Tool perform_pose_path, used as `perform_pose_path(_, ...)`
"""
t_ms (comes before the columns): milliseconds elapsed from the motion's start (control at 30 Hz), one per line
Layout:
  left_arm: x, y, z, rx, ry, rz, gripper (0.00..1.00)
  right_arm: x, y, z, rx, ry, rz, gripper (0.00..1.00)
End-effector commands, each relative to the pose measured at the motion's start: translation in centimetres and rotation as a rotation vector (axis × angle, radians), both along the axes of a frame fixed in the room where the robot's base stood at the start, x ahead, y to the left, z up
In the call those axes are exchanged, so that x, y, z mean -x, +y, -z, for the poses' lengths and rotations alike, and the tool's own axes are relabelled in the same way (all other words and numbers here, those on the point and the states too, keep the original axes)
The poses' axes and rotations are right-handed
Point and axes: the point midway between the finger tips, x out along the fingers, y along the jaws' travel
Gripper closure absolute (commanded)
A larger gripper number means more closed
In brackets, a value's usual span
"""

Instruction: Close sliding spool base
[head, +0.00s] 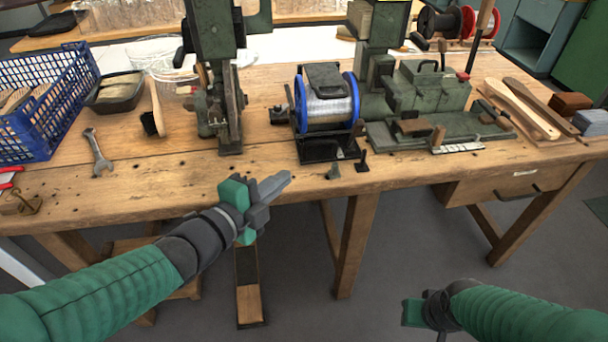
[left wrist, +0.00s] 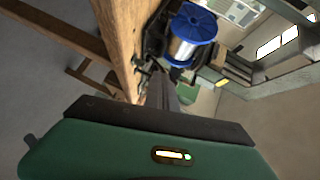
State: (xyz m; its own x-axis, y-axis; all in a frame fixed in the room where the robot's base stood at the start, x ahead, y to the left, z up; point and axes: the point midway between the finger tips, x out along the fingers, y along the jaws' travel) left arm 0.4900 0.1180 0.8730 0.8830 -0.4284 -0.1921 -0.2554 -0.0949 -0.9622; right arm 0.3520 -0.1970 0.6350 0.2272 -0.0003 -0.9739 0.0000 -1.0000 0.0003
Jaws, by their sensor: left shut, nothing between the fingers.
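The spool (head: 328,106) of silvery wire with blue flanges sits on a dark spool base (head: 328,148) at the middle of the bench's front edge. The base juts toward the edge, with small dark knobs or levers at its front. My left gripper (head: 284,180) is shut and empty, in front of the bench edge, to the left of and nearer than the base. In the left wrist view the spool (left wrist: 192,32) shows ahead, beyond the shut fingers (left wrist: 162,88); part of the base is hidden there. My right gripper (head: 418,312) is low at the bottom right, far from the bench; its fingers are unclear.
A dark green machine (head: 425,95) stands right of the spool and a press (head: 222,110) stands left. A wrench (head: 98,153), a brush (head: 153,115) and a blue crate (head: 40,110) are at left. The front strip of the bench (head: 255,172) is mostly bare.

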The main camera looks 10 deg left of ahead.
Motion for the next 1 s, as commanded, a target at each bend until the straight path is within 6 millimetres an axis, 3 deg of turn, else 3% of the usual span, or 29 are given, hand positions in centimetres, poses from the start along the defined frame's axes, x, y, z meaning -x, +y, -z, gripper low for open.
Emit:
perform_pose_path(233,-2.2,-1.2,-0.2,-0.006,0.002,0.006,1.00,-0.1,0.0,-2.3,0.000,-0.002,0.000,0.67)
perform_pose_path(633,-4.4,-2.1,-0.2,-0.007,0.005,0.001,1.00,-0.1,0.0,-11.3,0.000,-0.001,0.000,0.67)
perform_pose_path(700,-5.9,-2.9,1.4,-0.005,-0.003,0.005,1.00,-0.1,0.0,-9.4,0.000,-0.002,0.000,0.67)
perform_pose_path(867,-9.0,-4.5,2.0,-0.003,-0.003,0.005,1.00,0.0,0.0,-8.7,0.000,0.000,0.000,0.67)
perform_pose_path(1000,-11.1,-3.4,2.6,-0.004,-0.003,0.001,1.00,0.0,0.0,-8.3,0.000,-0.001,0.000,0.67)
